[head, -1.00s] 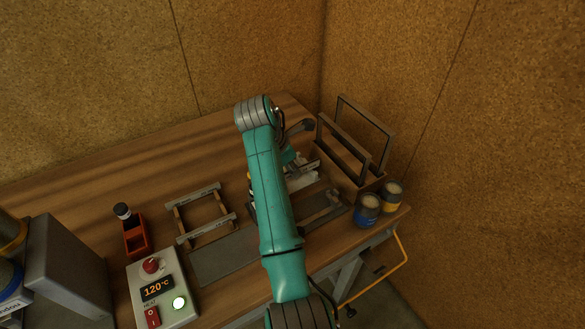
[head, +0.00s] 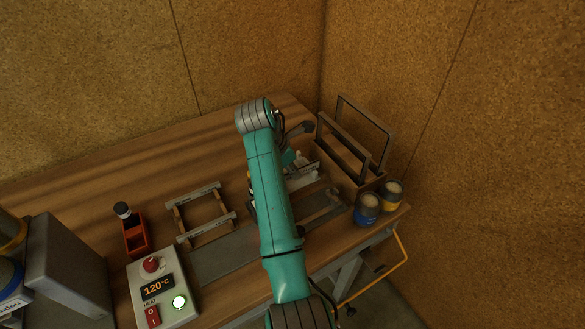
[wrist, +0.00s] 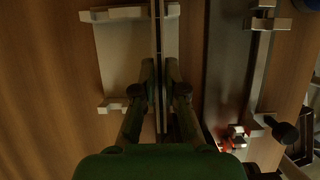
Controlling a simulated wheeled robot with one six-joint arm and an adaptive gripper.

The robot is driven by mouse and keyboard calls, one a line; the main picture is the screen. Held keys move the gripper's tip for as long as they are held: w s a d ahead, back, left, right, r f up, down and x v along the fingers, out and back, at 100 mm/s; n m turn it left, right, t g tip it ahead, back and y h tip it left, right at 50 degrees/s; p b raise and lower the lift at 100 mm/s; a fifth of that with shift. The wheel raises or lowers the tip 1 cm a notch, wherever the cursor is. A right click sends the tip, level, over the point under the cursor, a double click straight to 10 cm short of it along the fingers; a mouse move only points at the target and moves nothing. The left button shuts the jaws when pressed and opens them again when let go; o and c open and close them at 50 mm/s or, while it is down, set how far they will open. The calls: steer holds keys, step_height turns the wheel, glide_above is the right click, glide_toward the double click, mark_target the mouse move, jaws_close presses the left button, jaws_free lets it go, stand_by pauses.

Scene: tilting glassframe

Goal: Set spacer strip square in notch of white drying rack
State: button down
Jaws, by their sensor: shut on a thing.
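My gripper (wrist: 160,92) is shut on a thin, pale spacer strip (wrist: 158,40), which runs lengthwise between the fingers in the wrist view. The white drying rack (wrist: 124,55) lies under and left of the strip there, a pale plate with a notched bar at each end. The strip crosses above the far bar (wrist: 110,15); the near bar (wrist: 113,105) is partly hidden by a finger. I cannot tell whether the strip touches the rack or sits in a notch. In the head view the rack (head: 305,177) is partly hidden behind my arm.
A dark rail fixture with clamps (wrist: 258,70) lies right of the gripper in the wrist view. In the head view, upright dark frames (head: 365,125) and two cans (head: 367,209) stand right. A wooden frame jig (head: 207,215) and a heater control box (head: 162,290) lie left.

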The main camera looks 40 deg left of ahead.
steer(key=shift+f, duration=0.2)
steer(key=c, duration=1.2)
jaws_free()
steer(key=shift+o, duration=0.2)
